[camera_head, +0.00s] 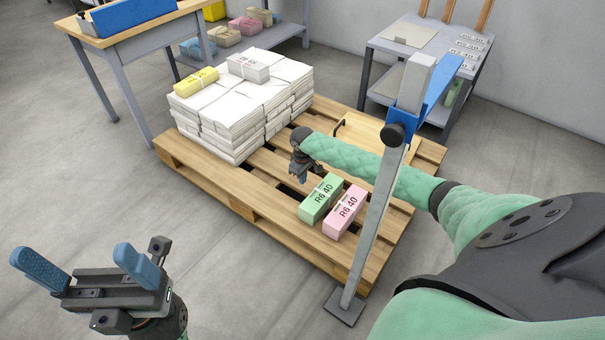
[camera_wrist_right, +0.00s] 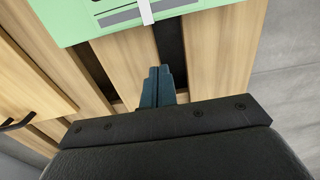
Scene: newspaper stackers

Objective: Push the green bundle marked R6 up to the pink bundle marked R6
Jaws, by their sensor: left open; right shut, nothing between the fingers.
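The green bundle (camera_head: 320,199), marked R6 40, lies on the wooden pallet (camera_head: 270,208). The pink bundle (camera_head: 345,212), also marked R6 40, lies on the pallet just to its right, nearly parallel. At most a narrow gap shows between them; I cannot tell whether they touch. My right gripper (camera_head: 297,178) is shut and empty, low over the pallet at the far left of the green bundle. In the right wrist view its closed fingers (camera_wrist_right: 157,86) point towards the green bundle (camera_wrist_right: 120,18), with bare slats between. My left gripper (camera_head: 80,262) is open and empty above the floor.
A stack of white newspaper bundles (camera_head: 225,118) fills the pallet's back left, with a yellow bundle (camera_head: 196,81) on top. A metal post (camera_head: 385,190) with a blue arm stands at the pallet's right. A grey cart (camera_head: 432,50) is behind.

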